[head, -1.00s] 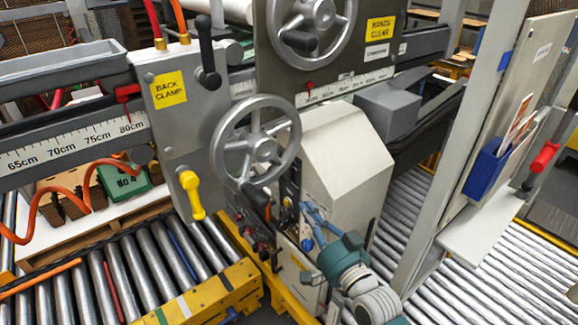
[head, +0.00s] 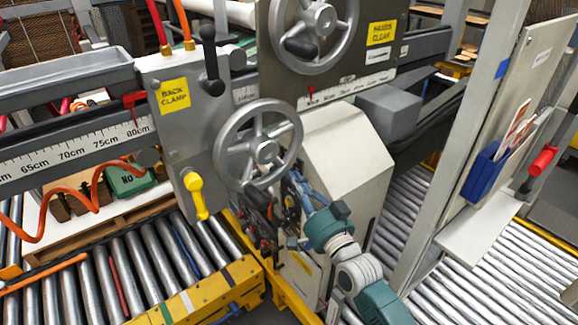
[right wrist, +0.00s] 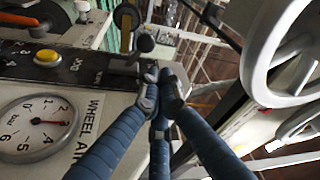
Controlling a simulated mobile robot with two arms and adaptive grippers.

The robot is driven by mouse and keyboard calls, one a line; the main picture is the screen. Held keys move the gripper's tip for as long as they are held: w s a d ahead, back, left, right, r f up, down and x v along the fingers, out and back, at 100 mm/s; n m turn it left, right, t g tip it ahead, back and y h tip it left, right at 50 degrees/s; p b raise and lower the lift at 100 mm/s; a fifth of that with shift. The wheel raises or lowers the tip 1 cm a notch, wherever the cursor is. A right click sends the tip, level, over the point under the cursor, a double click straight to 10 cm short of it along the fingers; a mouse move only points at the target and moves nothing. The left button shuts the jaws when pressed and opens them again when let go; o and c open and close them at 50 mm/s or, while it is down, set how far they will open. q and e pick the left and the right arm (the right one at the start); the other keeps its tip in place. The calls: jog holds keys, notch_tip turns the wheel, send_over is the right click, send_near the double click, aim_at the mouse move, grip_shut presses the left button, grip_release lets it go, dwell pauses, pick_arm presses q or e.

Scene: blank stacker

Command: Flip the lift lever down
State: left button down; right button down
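In the right wrist view a short lever with a black ball knob (right wrist: 145,43) stands on the control panel, just beyond my fingertips. Its label is partly covered and I cannot read it, so I cannot confirm it is the lift lever. My right gripper (right wrist: 160,82) has its blue fingers drawn together at the tips, with nothing seen between them. The tips are close to the lever's base; contact is unclear. In the head view the right gripper (head: 290,182) is at the panel beside the lower handwheel, which partly hides that area. My left gripper is not in view.
A grey handwheel (head: 258,147), a yellow-handled lever (head: 195,196) and a black-knobbed lever (head: 210,62) are left of my right arm. A cream housing (head: 345,150) stands behind it.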

jog(key=shift+p+x, duration=0.35)
jog(key=shift+x, duration=1.75)
jog(key=shift+s+a+f+n+b, duration=0.1)
jog(key=shift+f+n+b, duration=0.05)
jog(key=shift+n+b, duration=0.35)
jog(key=shift+s+a+f+n+y+b, duration=0.2)
jog(key=shift+f+n+y+b, duration=0.15)
jog(key=shift+n+b, duration=0.5)
jog(key=shift+s+a+f+n+g+y+b, duration=0.2)
jog(key=shift+f+n+y+b, duration=0.5)
jog(key=shift+n+b, duration=0.9)
jog(key=shift+s+a+f+n+g+y+b, duration=0.1)
jog(key=shift+a+f+n+g+y+b, duration=0.5)
jog(key=shift+n, duration=1.65)
jog(key=shift+s+d+f+n+t+y+b, duration=0.15)
jog(key=shift+f+n+y+b, duration=0.3)
jog(key=shift+f+n+b, duration=0.9)
jog(key=shift+r+n, duration=0.35)
jog(key=shift+n, duration=0.3)
jog(key=shift+g, duration=0.25)
